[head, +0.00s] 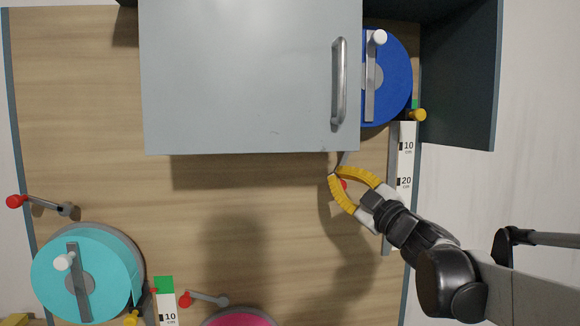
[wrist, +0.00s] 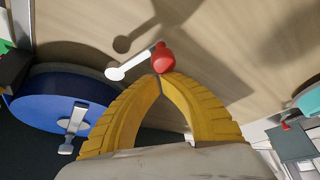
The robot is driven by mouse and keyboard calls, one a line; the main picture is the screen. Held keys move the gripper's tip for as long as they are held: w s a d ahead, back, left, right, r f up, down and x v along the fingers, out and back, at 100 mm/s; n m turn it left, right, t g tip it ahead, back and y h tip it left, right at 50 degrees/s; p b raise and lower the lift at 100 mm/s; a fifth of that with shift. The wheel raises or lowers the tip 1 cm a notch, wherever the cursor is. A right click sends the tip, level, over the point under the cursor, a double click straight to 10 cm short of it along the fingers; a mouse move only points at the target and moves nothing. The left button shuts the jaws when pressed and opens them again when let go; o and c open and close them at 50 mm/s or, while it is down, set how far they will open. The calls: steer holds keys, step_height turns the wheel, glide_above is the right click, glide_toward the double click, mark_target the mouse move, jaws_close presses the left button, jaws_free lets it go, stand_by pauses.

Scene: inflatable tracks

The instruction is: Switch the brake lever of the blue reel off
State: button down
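The blue reel (head: 397,75) is at the upper right of the head view, partly hidden by a grey cabinet door. It also shows at the left of the wrist view (wrist: 50,100). Its brake lever has a red knob (wrist: 163,58) and a pale arm (wrist: 132,66) that runs left toward the reel in the wrist view. In the head view the knob (head: 342,185) shows between my yellow fingers, below the door's bottom edge. My gripper (head: 333,175) is shut, its fingertips meeting right by the knob. I cannot tell whether they touch it.
The grey door (head: 240,80) with a metal handle (head: 339,82) overhangs the board close above my gripper. A teal reel (head: 110,265) with another red-knobbed lever (head: 15,201) is at lower left. A pink reel (head: 238,319) shows at the bottom. The board's middle is clear.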

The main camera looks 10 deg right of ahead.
steer(key=d+n, duration=0.1)
steer(key=d+f+n+g+p, duration=0.1)
steer(key=shift+n+y, duration=0.3)
steer(key=shift+n, duration=0.1)
steer(key=shift+d, duration=0.15)
stand_by(0.4)
steer(key=shift+f, duration=0.15)
